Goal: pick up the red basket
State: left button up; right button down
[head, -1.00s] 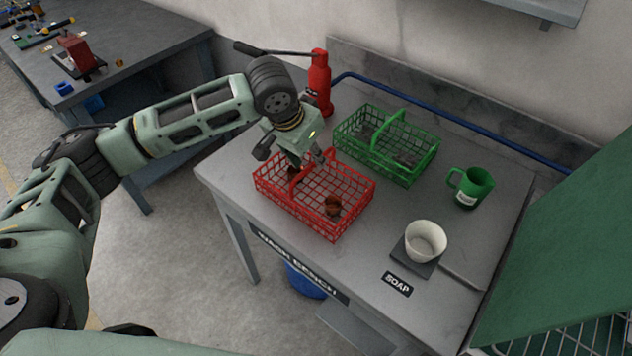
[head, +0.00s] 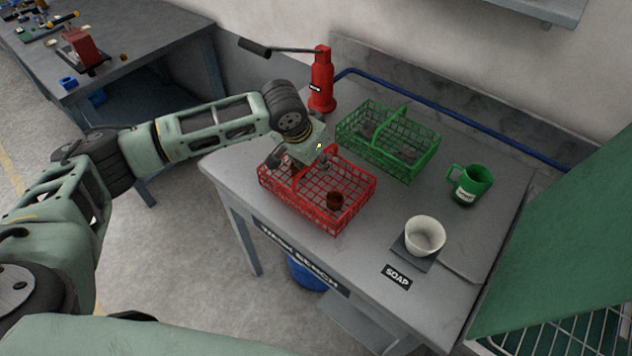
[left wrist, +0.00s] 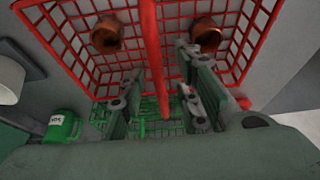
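The red basket (head: 345,217) stands on the grey bench, its wire mesh open at the top and its handle arching across the middle. My left gripper (head: 300,166) is low over the basket's far left part. In the left wrist view its fingers (left wrist: 158,98) are spread, with the red handle between them and no clear grip on it. My right gripper is not in view.
A green basket (head: 405,172) stands just behind the red one. A red bottle jack (head: 322,85) stands at the bench's back left. A green mug (head: 470,185) and a white bowl (head: 424,235) on a dark pad are to the right. A blue pipe (head: 450,108) runs along the back.

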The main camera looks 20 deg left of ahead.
pick_arm(q)
jog(key=shift+s, duration=0.1)
jog(key=shift+f, duration=0.15)
jog(key=shift+c, duration=0.2)
grip_shut()
dwell(0.3)
dwell(0.3)
